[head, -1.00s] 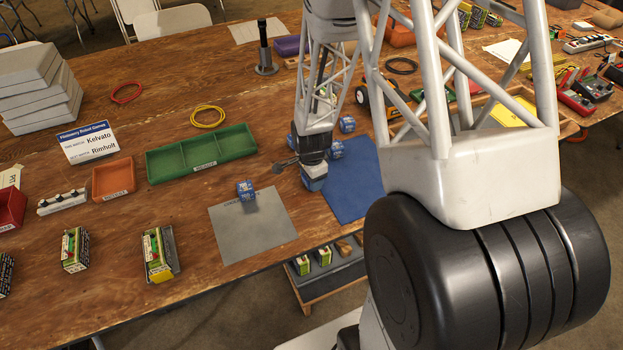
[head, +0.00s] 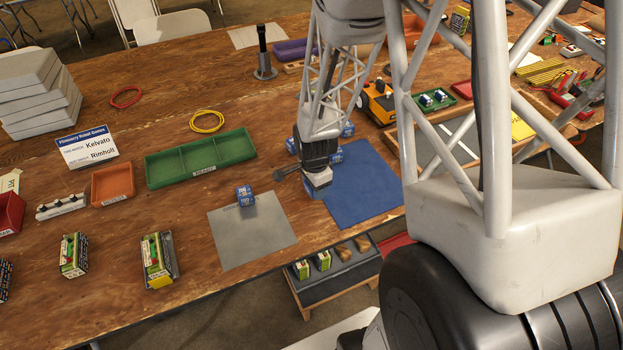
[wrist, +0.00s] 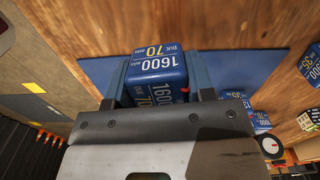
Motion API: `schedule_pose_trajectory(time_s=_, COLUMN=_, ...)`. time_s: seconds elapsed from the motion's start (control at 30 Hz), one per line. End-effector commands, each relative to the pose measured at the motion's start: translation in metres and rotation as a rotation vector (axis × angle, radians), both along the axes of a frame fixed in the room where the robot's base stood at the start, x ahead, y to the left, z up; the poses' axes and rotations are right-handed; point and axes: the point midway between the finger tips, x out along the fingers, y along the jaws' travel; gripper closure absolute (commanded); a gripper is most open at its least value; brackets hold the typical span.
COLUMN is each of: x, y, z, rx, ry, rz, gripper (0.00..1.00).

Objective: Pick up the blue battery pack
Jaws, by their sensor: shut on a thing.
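My gripper (head: 317,182) is at the left edge of the blue mat (head: 362,190), pointing down. In the wrist view my gripper (wrist: 160,82) is shut on a blue battery pack (wrist: 157,66), with one finger on each side. The pack is marked "1600" and "DUE 70". In the head view the held pack (head: 316,192) is mostly hidden by the gripper. I cannot tell whether it touches the mat. Another blue pack (head: 245,195) sits on the grey mat (head: 252,235) to the left. More blue packs (head: 348,129) stand behind the gripper, partly hidden.
A green divided tray (head: 200,158) and an orange bin (head: 112,185) stand to the left. A black post (head: 263,55) rises at the back. An orange-yellow machine (head: 378,103) stands right of the gripper. A low shelf (head: 340,282) is below the table's front edge.

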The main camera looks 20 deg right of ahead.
Motion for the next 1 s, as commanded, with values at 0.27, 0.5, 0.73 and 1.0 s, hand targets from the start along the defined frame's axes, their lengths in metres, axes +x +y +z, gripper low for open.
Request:
schedule_pose_trajectory(time_s=0.27, x=-0.05, y=0.009, z=0.005, rx=0.0, ry=0.0, rz=0.0, gripper=0.82)
schedule_pose_trajectory(time_s=0.5, x=-0.085, y=0.015, z=0.008, rx=0.0, ry=0.0, rz=0.0, gripper=0.82)
schedule_pose_trajectory(time_s=0.73, x=-0.105, y=0.018, z=0.01, rx=0.0, ry=0.0, rz=0.0, gripper=0.82)
schedule_pose_trajectory(time_s=1.0, x=-0.112, y=0.02, z=0.011, rx=0.0, ry=0.0, rz=0.0, gripper=0.82)
